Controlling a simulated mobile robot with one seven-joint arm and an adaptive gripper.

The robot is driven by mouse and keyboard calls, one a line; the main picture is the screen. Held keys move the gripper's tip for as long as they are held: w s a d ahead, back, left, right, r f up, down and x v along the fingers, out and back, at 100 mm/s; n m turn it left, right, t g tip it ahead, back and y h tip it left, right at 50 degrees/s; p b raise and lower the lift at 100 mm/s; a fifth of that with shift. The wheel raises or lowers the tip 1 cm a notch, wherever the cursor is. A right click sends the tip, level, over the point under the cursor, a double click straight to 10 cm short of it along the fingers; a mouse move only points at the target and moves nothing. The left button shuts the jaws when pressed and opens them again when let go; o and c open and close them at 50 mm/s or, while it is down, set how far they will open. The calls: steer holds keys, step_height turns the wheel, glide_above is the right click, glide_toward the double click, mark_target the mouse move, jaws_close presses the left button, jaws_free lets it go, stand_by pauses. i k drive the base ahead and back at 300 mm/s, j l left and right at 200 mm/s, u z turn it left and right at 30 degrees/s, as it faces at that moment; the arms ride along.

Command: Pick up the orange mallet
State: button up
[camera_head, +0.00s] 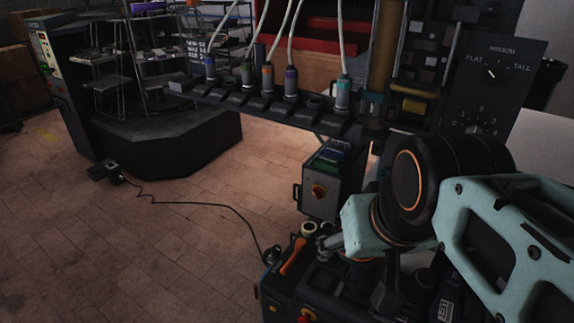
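An orange-handled tool (292,256), which looks like the orange mallet, lies at a slant at the bottom centre of the head view, on dark equipment. A pale round piece (308,228) is at its upper end; I cannot tell whether it is the mallet's head. My arm comes in from the right and bends down toward this spot. The end of my arm, with my gripper (327,244), seems to be just right of the orange handle. It is small and dark, and its fingers are not clear. I see nothing clearly held.
A rail with several hoses and coloured fittings (265,105) runs across the back. A grey box with a red-orange knob (319,190) stands behind the mallet. A dial panel (492,80) is at the right. A cable with a pedal (105,171) lies on the otherwise open left floor.

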mark_target(300, 252)
steer(key=z, duration=0.55)
steer(key=k, duration=0.45)
steer(key=k+z, duration=0.1)
steer(key=z, duration=0.35)
steer(key=k+z, duration=0.1)
steer(key=z, duration=0.3)
steer(key=j+z, duration=0.1)
steer(key=z, duration=0.35)
steer(key=j+z, duration=0.1)
steer(key=z, duration=0.35)
steer(key=k+j, duration=0.1)
steer(key=j, duration=0.7)
steer(key=k+j, duration=0.1)
steer(key=j, duration=0.65)
steer(key=k+j, duration=0.1)
steer(key=j, duration=0.7)
